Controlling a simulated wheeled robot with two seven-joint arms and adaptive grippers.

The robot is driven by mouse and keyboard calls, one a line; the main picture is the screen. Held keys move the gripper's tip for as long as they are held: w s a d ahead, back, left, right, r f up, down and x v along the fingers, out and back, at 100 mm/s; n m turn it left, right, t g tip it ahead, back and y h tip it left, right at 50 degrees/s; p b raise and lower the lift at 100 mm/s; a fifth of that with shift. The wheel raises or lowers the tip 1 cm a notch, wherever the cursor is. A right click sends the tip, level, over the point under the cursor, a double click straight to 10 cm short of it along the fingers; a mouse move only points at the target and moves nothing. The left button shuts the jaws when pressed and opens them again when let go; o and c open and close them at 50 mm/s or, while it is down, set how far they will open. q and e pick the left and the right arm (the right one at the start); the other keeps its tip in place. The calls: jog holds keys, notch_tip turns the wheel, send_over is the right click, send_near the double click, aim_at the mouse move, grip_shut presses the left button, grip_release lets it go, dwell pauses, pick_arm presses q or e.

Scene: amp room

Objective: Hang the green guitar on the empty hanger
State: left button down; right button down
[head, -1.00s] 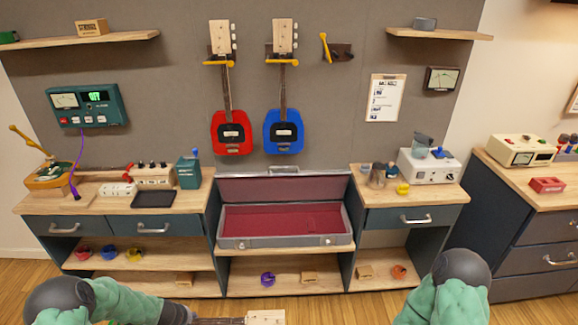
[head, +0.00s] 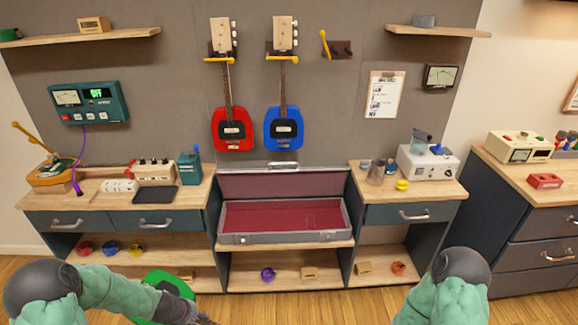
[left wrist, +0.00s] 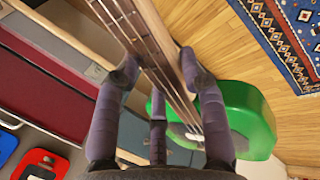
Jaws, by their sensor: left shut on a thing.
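The green guitar's body (head: 152,283) shows at the lower left of the head view, partly hidden behind my left arm. Its neck runs down past the bottom edge, and the headstock is out of view. In the left wrist view the green body (left wrist: 250,115) is at the right. My left gripper (left wrist: 156,66) is shut on the guitar's neck; it also shows in the head view (head: 185,310). The empty hanger (head: 340,48), a dark mount with a yellow arm, is on the wall right of the blue guitar. My right gripper is out of view; only its arm shows.
A red guitar (head: 232,130) and a blue guitar (head: 284,128) hang beside the empty hanger. Below stands an open case (head: 230,237) with red lining, between two cluttered benches. A clipboard (head: 384,95) and a shelf (head: 440,33) are right of the hanger.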

pick_arm(q)
jog(key=shift+s+d+r+m+h, duration=0.15)
jog(key=shift+d+r+m+h, duration=0.1)
jog(key=shift+d+r+m, duration=0.45)
jog(key=shift+s+d+r+m+h, duration=0.15)
jog(key=shift+d+r+m+h, duration=0.1)
jog(key=shift+d+r+m, duration=0.4)
jog(key=s+d+r+m+g+h, duration=0.1)
jog(key=s+d+r+m+g, duration=0.2)
jog(key=d+r+m, duration=0.6)
jog(key=shift+d+r+m+g+h, duration=0.25)
jog(key=shift+m+g, duration=0.25)
jog(key=shift+m, duration=0.35)
jog(key=shift+w+a+r, duration=0.1)
jog(key=shift+a, duration=0.05)
jog(key=shift+f, duration=0.2)
